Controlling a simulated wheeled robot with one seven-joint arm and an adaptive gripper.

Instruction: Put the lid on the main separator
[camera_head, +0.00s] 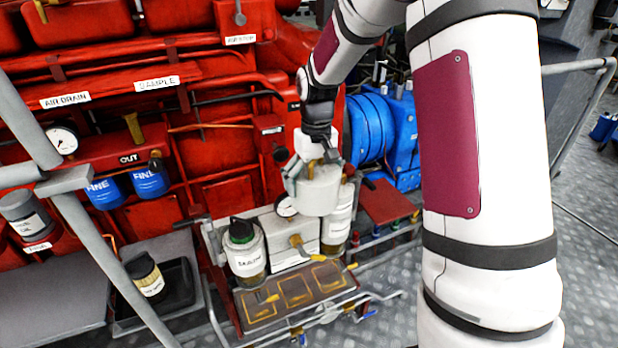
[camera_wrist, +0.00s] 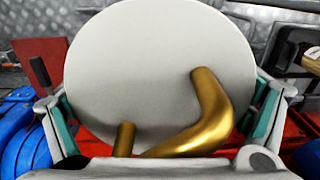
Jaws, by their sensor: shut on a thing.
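The lid (camera_head: 319,198) is a pale grey round piece, held in the air above the small separator bench in the head view. In the wrist view the lid (camera_wrist: 150,65) fills the middle as a flat disc with a bent brass pipe (camera_wrist: 205,115). My gripper (camera_head: 317,172) is shut on it from above, with teal finger pads on opposite sides of the rim in the wrist view. A white labelled cylinder (camera_head: 337,232) stands just below and right of the lid, partly covered by it. Which vessel is the main separator cannot be told.
A jar with a green-and-black cap (camera_head: 246,255) stands left of a grey box (camera_head: 293,245) with a gauge and brass valve. A tray (camera_head: 300,290) with yellow-marked panels lies in front. Red machinery fills the back left; a blue unit (camera_head: 385,130) stands behind right. Grey handrails cross the left.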

